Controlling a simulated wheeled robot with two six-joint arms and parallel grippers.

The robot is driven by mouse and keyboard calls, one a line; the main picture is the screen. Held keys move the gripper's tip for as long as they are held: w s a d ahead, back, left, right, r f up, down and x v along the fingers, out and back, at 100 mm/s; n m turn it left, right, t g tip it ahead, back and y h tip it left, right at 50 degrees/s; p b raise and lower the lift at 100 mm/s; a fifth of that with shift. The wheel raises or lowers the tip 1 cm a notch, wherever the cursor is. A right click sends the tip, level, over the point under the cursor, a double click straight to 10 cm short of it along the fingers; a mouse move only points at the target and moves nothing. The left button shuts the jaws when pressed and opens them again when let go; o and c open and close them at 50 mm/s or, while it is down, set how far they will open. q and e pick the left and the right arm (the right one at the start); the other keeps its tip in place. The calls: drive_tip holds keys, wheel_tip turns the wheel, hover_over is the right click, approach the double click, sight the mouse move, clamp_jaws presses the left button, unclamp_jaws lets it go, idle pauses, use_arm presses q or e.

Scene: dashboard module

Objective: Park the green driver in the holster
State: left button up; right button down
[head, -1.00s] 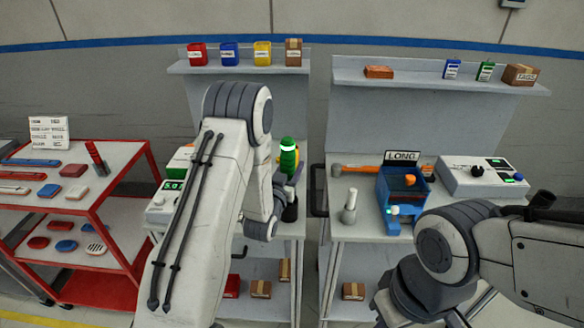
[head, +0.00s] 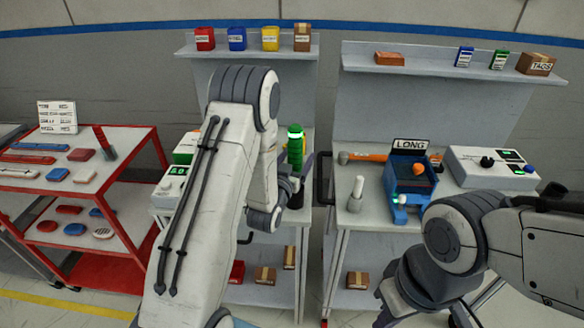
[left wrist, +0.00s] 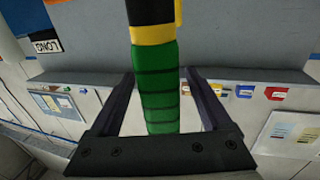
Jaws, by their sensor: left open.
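The green driver (head: 295,150) stands upright on the left bench, its green grip with a pale band uppermost and a black part below. In the left wrist view its green grip (left wrist: 158,95), yellow collar and black end show. My left gripper (left wrist: 157,76) is open, with one finger on each side of the green grip; I cannot tell whether either touches. In the head view my left arm hides most of this gripper. I cannot make out the holster for certain; the black part under the driver is partly hidden.
A blue fixture (head: 402,186) marked LONG, an orange-handled tool (head: 367,157), a white bottle-like piece (head: 355,197) and a control box (head: 468,178) are on the right bench. A red cart (head: 140,137) stands left. A gap separates the benches.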

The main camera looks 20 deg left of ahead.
use_arm(q)
drive_tip(key=s+p, duration=0.1)
drive_tip(key=s, duration=0.1)
drive_tip(key=s+p, duration=0.1)
drive_tip(key=s, duration=0.5)
drive_tip(key=shift+s+r+p, duration=0.15)
drive_tip(key=shift+r+p, duration=0.1)
drive_tip(key=shift+p, duration=0.15)
drive_tip(key=shift+s+f+p, duration=0.2)
drive_tip(key=shift+s+p, duration=0.25)
drive_tip(key=shift+p, duration=0.05)
drive_tip(key=shift+d, duration=0.1)
